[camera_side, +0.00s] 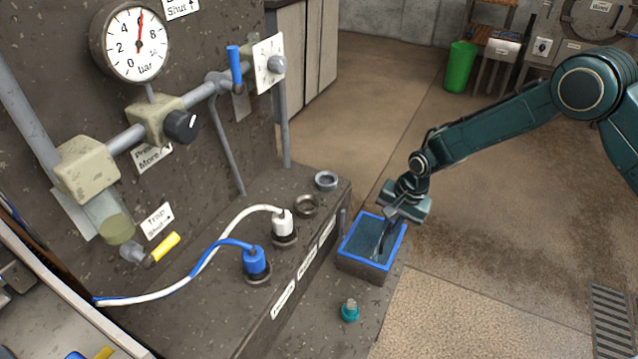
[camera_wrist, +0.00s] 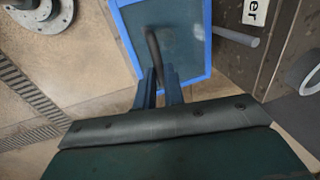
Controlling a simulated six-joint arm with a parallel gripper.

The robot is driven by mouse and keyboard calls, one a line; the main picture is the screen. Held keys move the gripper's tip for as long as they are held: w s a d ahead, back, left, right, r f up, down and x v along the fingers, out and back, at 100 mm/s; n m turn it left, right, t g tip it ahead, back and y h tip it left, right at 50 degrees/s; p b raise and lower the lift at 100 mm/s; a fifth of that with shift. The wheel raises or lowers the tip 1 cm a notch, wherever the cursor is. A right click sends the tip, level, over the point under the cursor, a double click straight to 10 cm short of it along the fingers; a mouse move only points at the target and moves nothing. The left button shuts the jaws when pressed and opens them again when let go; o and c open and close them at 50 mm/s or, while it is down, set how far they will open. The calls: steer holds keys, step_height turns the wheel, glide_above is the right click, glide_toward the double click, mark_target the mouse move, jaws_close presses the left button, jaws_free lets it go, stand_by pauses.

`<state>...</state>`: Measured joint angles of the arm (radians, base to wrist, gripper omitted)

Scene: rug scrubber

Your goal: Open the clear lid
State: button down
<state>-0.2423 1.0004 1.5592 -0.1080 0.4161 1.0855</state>
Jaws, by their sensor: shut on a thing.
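The clear lid (camera_side: 362,249) has a blue frame and lies over the top of a dark box (camera_side: 362,272) at the edge of the bench. In the wrist view the lid's blue frame (camera_wrist: 134,50) surrounds a dark see-through panel. A dark curved handle (camera_wrist: 153,45) rises from the panel. My gripper (camera_side: 385,232) is over the lid, pointing down. In the wrist view its two fingers (camera_wrist: 160,77) are closed on the lower end of the handle. The lid looks flat on the box; any small gap is too small to tell.
Left of the box, the bench carries a blue plug (camera_side: 256,262), a white plug (camera_side: 283,222) and empty ring sockets (camera_side: 306,205). A teal cap (camera_side: 350,310) stands in front. A grey peg (camera_wrist: 236,36) sticks out beside the lid. The floor to the right is open.

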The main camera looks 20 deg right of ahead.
mark_target(337, 200)
steer(key=shift+w+a+r, duration=0.45)
steer(key=shift+r, duration=0.2)
steer(key=shift+w+a+r, duration=0.5)
steer(key=shift+w+a, duration=0.85)
steer(key=shift+a, duration=0.1)
steer(key=shift+w+a+r, duration=0.5)
steer(key=shift+w+a, duration=0.85)
steer(key=shift+a, duration=0.05)
steer(key=shift+w+a+r, duration=0.5)
steer(key=shift+w+a, duration=0.85)
steer(key=shift+a, duration=0.1)
steer(key=shift+w+a, duration=0.15)
steer(key=shift+w+a+r, duration=0.1)
steer(key=c, duration=1.7)
jaws_free()
steer(key=shift+o, duration=1.1)
